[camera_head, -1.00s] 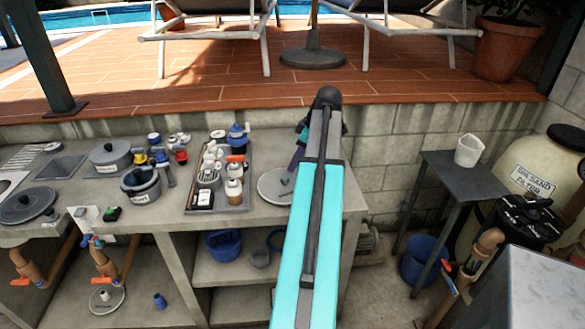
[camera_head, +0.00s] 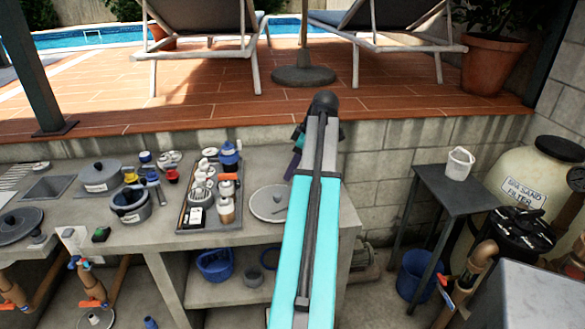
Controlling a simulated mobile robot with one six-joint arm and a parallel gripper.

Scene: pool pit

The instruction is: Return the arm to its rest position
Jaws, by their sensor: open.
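My arm, turquoise and dark grey, rises through the middle of the head view, reaching up over the right end of the concrete bench. My gripper (camera_head: 296,152) shows only in part, as a dark and purple piece left of the arm's upper end. The arm hides the rest of it. It is open, and I see nothing held in it. It appears above a grey round lid (camera_head: 267,203) on the bench; the exact gap cannot be told.
The bench (camera_head: 130,236) carries a tray (camera_head: 208,226) of bottles and fittings, a grey pot (camera_head: 132,204) and another pot (camera_head: 100,177). A block wall (camera_head: 385,165) stands behind.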

